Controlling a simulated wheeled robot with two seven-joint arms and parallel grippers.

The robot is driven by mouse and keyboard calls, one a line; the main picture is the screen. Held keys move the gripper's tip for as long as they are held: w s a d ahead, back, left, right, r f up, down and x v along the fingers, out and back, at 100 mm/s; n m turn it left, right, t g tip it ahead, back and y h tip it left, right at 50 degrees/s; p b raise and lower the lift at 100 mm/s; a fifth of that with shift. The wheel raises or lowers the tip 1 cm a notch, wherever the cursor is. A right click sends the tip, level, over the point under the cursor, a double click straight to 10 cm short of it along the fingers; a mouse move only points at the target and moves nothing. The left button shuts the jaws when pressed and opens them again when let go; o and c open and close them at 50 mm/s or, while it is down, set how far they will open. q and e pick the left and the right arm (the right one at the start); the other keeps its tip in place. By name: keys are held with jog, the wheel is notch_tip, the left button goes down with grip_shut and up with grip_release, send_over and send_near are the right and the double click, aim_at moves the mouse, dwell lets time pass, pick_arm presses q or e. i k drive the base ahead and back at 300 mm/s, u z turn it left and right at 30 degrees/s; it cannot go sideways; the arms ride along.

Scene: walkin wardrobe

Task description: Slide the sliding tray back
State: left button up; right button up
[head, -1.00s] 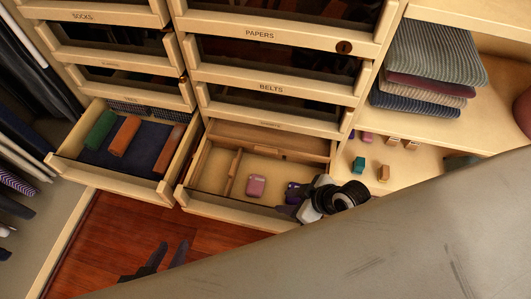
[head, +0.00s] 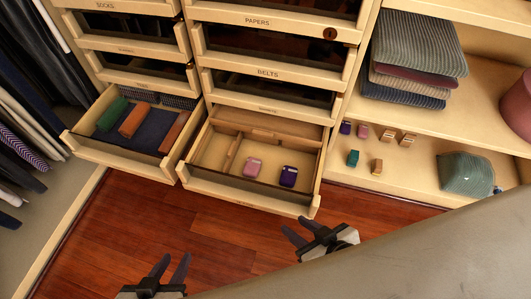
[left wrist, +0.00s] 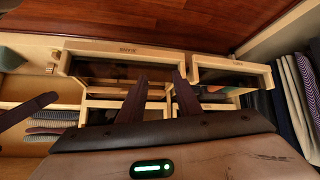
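The open right drawer (head: 250,200) holds a pink box (head: 253,167) and a purple box (head: 288,176) on its pale floor. A brown wooden tray-like insert (head: 268,126) spans the back of this drawer, with a thin divider (head: 232,154) on the left; I take the insert as the sliding tray. My right gripper (head: 297,228) is open and empty, in front of the drawer's right corner and apart from it. My left gripper (head: 171,266) is open and empty above the floor, in front of the drawers; its two fingers also show apart in the left wrist view (left wrist: 159,88).
Shut drawers rise above. Hanging clothes line the left. The red wooden floor (head: 230,235) is clear.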

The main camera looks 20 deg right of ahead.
aim_at(268, 125)
jog(key=u, duration=2.15)
jog(key=i, duration=1.55)
jog(key=z, duration=2.75)
